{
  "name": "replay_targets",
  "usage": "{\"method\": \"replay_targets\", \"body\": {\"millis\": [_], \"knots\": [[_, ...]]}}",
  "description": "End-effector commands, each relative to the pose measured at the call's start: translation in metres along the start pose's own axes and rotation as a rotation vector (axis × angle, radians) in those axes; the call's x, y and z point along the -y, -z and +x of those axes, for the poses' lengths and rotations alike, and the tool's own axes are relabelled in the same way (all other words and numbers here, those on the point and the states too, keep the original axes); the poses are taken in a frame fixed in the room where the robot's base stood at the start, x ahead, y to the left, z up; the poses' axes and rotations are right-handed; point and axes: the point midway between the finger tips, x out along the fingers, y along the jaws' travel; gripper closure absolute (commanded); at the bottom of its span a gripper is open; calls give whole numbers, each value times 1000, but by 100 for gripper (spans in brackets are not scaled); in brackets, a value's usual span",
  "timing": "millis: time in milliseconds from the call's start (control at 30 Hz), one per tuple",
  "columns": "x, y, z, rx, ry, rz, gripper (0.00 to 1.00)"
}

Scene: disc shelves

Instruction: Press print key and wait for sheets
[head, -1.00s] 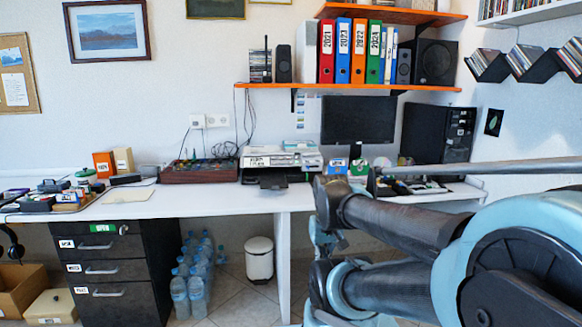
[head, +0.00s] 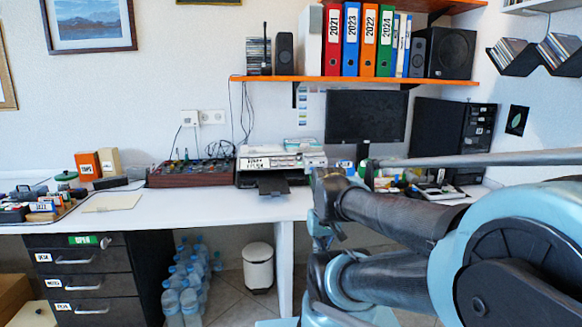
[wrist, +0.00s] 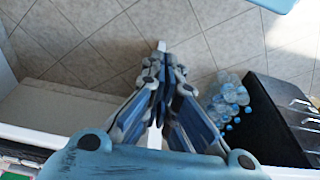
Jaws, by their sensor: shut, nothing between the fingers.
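The printer (head: 268,163) stands on the white desk in the head view, left of the monitor. It is pale with a dark output tray (head: 273,186) jutting out in front. No sheet is visible on the tray. Its keys are too small to tell apart. In the wrist view my gripper (wrist: 161,50) is shut and empty, pointing down over the tiled floor. In the head view my arm fills the lower right, in front of the desk and right of the printer. It hides part of the desk there.
The white desk (head: 200,208) runs across the view. Drawers (head: 85,284), bottles (head: 190,285) and a white bin (head: 258,266) stand below it. A dark red box (head: 185,176) is left of the printer. An orange shelf (head: 330,81) with binders hangs above.

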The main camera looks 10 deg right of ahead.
Motion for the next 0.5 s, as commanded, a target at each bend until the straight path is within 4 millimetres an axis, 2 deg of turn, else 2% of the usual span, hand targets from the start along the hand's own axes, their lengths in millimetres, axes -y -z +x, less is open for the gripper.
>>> {"method": "replay_targets", "body": {"millis": [233, 300, 367, 500], "knots": [[0, 0, 0, 0, -1, -1, 100], [-1, -5, -8, -14, -6, -7, 100], [-3, 0, -11, -18, -17, -19, 100], [-16, 28, -24, -36, -75, -77, 100]]}}
